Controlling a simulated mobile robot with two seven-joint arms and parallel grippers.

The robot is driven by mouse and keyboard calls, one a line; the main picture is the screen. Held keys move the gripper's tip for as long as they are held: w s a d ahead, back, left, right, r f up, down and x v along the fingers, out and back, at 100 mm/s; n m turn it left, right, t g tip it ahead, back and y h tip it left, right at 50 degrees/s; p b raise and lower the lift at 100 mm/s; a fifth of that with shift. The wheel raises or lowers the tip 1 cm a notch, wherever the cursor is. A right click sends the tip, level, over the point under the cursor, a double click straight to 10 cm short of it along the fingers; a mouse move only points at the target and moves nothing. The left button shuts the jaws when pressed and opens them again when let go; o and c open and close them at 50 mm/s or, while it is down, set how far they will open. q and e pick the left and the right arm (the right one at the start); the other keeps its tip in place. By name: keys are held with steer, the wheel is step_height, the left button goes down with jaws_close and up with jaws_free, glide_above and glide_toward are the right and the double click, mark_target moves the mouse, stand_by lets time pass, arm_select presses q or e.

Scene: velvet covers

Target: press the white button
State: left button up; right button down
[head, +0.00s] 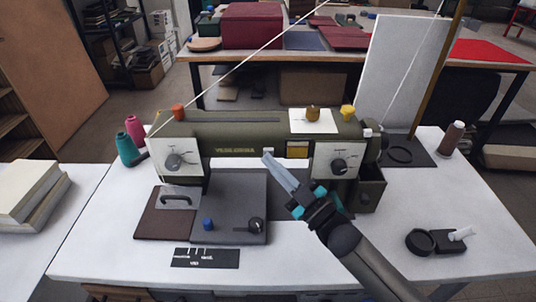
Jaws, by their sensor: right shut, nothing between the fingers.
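An olive-green machine (235,136) stands across the white table. On its front, right of the centre lettering, is a small white button-like piece (268,151), with a yellow one (298,151) to its right. My right gripper (269,161) reaches in from the lower right, shut and empty. Its fingertips appear just below the small white piece and overlap its lower edge in the picture; I cannot tell whether they touch it. My left gripper is not in view.
Dials on white plates (174,161) flank the machine's front. A grey plate with a blue knob (208,224) lies before it. Thread spools (127,149) stand left. A black device with a white lever (460,233) lies right. The front right tabletop is mostly free.

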steer(key=shift+w, duration=0.2)
stand_by(0.5)
steer(key=shift+s, duration=0.2)
steer(key=shift+s+p, duration=0.35)
steer(key=shift+s, duration=0.15)
steer(key=s+p, duration=0.3)
steer(key=s, duration=0.3)
stand_by(1.5)
